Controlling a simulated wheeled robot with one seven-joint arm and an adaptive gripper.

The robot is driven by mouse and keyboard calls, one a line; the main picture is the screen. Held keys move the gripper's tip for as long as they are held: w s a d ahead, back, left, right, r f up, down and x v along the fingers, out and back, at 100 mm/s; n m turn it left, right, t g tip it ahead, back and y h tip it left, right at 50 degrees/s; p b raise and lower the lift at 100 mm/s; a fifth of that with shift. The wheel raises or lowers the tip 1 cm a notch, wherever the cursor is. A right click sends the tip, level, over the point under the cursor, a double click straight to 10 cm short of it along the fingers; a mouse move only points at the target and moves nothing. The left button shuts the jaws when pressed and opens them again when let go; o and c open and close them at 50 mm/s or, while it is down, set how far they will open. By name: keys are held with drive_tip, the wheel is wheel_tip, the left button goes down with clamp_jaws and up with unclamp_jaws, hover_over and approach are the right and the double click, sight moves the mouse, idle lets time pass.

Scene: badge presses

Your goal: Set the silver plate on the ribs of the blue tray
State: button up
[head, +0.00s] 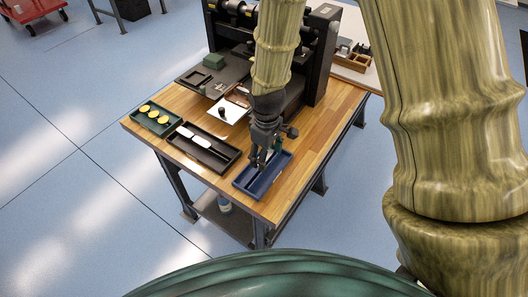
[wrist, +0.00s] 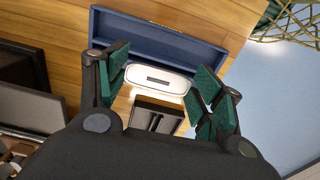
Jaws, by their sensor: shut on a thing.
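My gripper (head: 262,160) points down over the near-right part of the table, at the blue tray (head: 240,182). In the wrist view its green-padded fingers (wrist: 160,82) are shut on the silver plate (wrist: 180,84), a pale rounded piece with a dark slot. The blue tray also shows in the wrist view (wrist: 150,32), just beyond the plate. The plate's height above the tray is hard to tell. The gripper hides part of the tray in the head view, and I cannot make out its ribs.
Left of the blue tray, a black tray (head: 231,162) holds pale pieces. A green tray (head: 137,119) with yellow discs stands farther left. A dark press (head: 318,55) stands behind, with a white sheet (head: 229,108) before it. The table's front edge is close to the blue tray.

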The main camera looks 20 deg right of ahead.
drive_tip(key=shift+w+f+b, duration=0.4)
drive_tip(key=shift+w+f, duration=0.4)
drive_tip(key=shift+f, duration=0.5)
drive_tip(key=shift+s+f+b, duration=0.15)
drive_tip(key=shift+s+b, duration=0.35)
drive_tip(key=shift+b, duration=0.05)
drive_tip(key=shift+w+f+b, duration=0.25)
drive_tip(key=shift+f+b, duration=0.1)
drive_tip(key=shift+f, duration=0.4)
drive_tip(key=shift+s+f, duration=0.2)
drive_tip(key=shift+w+f, duration=0.1)
